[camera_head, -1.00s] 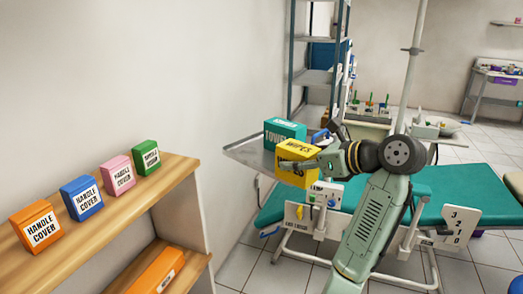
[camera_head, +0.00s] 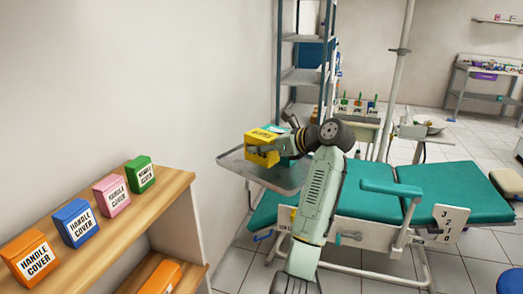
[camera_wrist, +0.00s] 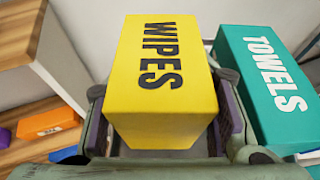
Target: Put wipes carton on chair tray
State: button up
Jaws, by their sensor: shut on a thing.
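The yellow wipes carton (camera_head: 262,148) is in my gripper, over the left part of the grey chair tray (camera_head: 232,160) in the head view. In the wrist view the carton (camera_wrist: 160,75) sits between the two fingers of my gripper (camera_wrist: 165,135), which is shut on it. The head view shows the gripper (camera_head: 285,148) at the carton's right side. I cannot tell whether the carton's underside touches the tray. The teal towels carton (camera_wrist: 265,85) stands just right of the wipes carton in the wrist view; in the head view it is mostly hidden behind my gripper and the wipes carton.
The teal dental chair (camera_head: 430,192) stands right of the tray. A wooden shelf (camera_head: 165,188) at the left holds several handle cover boxes, including an orange one (camera_head: 32,258). A metal rack (camera_head: 300,75) stands behind the tray. The tray's front part is bare.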

aim_at(262, 155)
jog(key=shift+w+a, duration=0.15)
jog(key=shift+w, duration=0.45)
jog(key=shift+f+p, duration=0.65)
jog(key=shift+f, duration=1.15)
jog(key=o, duration=0.9)
jog(key=shift+f, duration=0.15)
